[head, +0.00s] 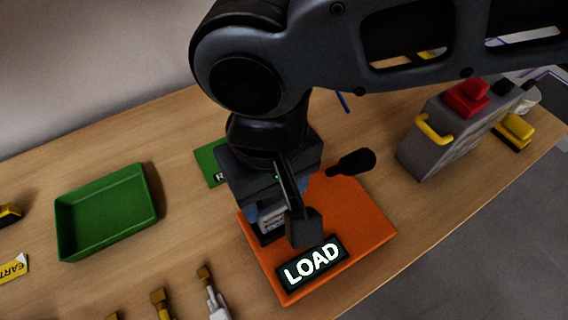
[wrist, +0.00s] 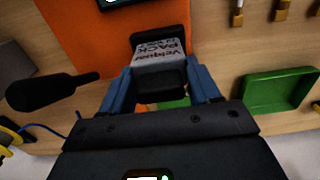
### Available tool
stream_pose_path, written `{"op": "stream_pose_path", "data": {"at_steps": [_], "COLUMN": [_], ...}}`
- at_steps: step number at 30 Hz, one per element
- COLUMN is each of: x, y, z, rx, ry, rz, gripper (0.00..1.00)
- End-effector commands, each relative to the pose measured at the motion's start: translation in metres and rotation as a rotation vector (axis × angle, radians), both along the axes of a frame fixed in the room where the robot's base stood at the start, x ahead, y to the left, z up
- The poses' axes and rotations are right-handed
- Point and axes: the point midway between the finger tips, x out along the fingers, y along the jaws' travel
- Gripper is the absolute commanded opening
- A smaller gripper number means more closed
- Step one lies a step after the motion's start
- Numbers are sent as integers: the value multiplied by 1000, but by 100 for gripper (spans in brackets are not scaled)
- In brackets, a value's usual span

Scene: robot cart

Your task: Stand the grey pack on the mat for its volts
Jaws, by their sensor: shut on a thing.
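My gripper (head: 272,215) is low over the orange mat (head: 350,215) and shut on the grey pack (head: 270,218). In the wrist view the pack (wrist: 160,52) sits between my blue fingers (wrist: 163,88), with a pale printed label reading "PACK" and dark ends. I cannot read a voltage on it. The orange mat also shows in the wrist view (wrist: 75,35) and carries a dark plate reading "LOAD" (head: 312,263). Whether the pack touches the mat is hidden. A green mat (head: 206,160) is partly hidden behind my gripper; only an "R" of its label shows.
A black-handled tool (head: 355,162) lies at the orange mat's back edge, close to my gripper. A grey box (head: 450,135) with a red button stands at the right. A green tray (head: 105,205) is at the left. Several connectors (head: 215,300) line the front edge.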

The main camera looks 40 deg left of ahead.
Motion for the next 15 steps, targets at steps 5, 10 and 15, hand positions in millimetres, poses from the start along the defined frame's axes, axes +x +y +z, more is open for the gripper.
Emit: {"op": "stream_pose_path", "data": {"at_steps": [5,10,15], "x": [0,0,0], "y": [0,0,0], "z": [7,11,12], "rx": [1,2,1], "ry": [0,-1,0], "rz": [0,-1,-1], "gripper": [4,4,4]}}
